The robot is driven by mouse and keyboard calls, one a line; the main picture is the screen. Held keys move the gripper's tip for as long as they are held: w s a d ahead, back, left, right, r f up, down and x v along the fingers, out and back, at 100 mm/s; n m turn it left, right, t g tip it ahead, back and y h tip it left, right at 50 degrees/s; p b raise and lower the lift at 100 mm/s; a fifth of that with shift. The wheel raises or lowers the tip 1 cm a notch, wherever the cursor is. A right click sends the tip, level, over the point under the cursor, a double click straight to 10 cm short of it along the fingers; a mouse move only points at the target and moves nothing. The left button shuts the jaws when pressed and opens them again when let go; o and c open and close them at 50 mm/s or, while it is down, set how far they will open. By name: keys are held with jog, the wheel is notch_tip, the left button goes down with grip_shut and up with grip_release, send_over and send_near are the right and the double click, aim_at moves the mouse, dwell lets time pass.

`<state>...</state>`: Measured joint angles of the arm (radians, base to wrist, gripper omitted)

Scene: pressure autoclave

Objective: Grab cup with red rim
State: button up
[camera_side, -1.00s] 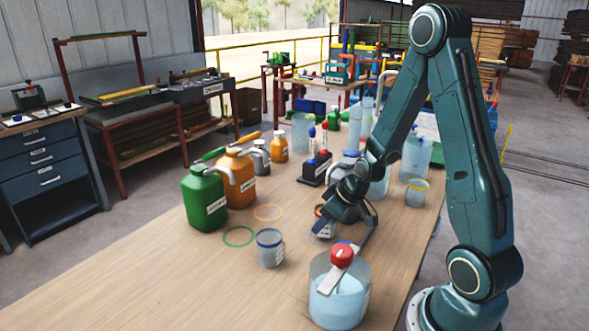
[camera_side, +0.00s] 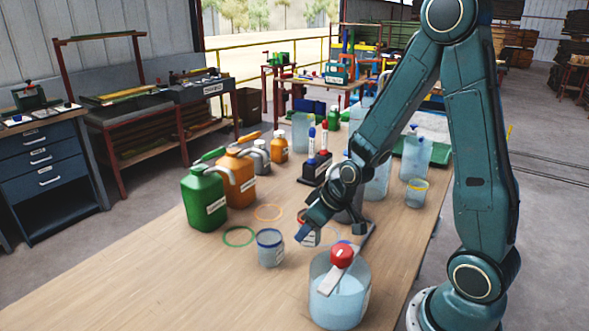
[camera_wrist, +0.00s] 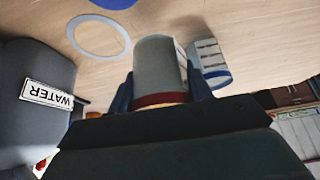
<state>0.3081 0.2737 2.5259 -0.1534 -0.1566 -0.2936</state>
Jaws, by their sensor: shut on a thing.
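The cup with the red rim (camera_wrist: 160,99) is between the fingers of my gripper (camera_wrist: 161,92) in the wrist view. Its pale body (camera_wrist: 158,63) points away from the camera. In the side view my gripper (camera_side: 331,228) is shut on this cup (camera_side: 309,239), which is mostly hidden behind a finger; only a labelled part and a bit of red rim show. I cannot tell whether its base touches the table.
A blue-rimmed cup (camera_side: 270,249) stands close to the left of my gripper. A clear jar with a red-knobbed lid (camera_side: 340,297) stands in front. Green (camera_side: 203,200) and orange (camera_side: 237,180) jugs stand left. The front-left table (camera_side: 165,285) is bare.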

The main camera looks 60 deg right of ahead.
notch_tip(320, 180, up, 11)
dwell(0.5)
jog(key=shift+a, duration=0.1)
dwell(0.5)
